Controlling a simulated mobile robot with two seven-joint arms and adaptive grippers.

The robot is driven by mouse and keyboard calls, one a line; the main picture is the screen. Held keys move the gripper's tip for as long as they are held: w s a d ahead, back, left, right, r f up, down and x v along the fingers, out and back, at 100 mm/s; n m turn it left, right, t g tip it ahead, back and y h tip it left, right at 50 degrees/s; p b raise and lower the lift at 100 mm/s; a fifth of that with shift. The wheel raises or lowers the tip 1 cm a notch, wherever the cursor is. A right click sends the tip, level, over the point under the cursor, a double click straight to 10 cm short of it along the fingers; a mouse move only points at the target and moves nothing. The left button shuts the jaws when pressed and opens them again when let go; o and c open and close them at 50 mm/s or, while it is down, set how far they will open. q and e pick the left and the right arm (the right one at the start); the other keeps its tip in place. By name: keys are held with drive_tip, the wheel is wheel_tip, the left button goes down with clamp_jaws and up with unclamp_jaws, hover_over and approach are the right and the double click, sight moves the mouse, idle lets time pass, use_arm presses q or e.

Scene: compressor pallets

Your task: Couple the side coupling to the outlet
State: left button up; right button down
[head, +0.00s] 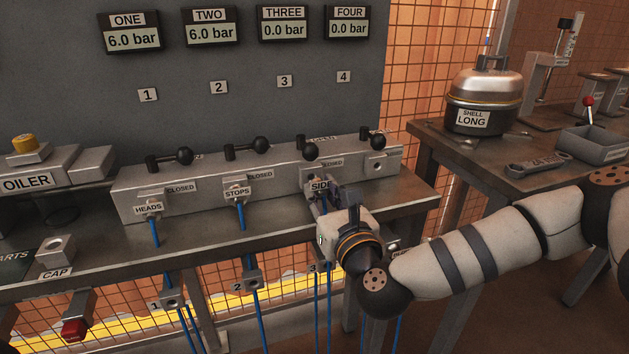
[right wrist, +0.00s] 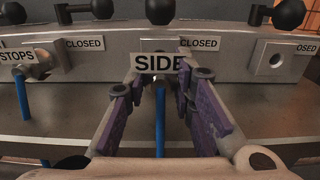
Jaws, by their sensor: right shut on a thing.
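The side coupling, marked by its SIDE label (head: 320,186), is at the third outlet of the grey manifold block (head: 131,201), with a blue hose hanging below. My right gripper (head: 324,197) is shut on it from the front. In the right wrist view the purple-padded fingers of my gripper (right wrist: 160,88) stand either side of the coupling, below the SIDE label (right wrist: 160,63). The label and fingers hide the third outlet, so I cannot tell whether the coupling is seated in it. My left gripper is not in view.
The heads (head: 148,209) and stops (head: 237,193) couplings sit on the first two outlets. The fourth outlet (head: 377,165) is bare. Black valve levers (head: 262,144) line the block's top. Gauges one and two read 6.0 bar; three and four read 0.0. A shell (head: 486,88) stands on the right bench.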

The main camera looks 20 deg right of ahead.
sight(323, 196)
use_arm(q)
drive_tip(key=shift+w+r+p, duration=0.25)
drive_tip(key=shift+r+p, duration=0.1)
use_arm(e)
drive_tip(key=shift+s+d, duration=0.1)
drive_tip(key=shift+s, duration=1.7)
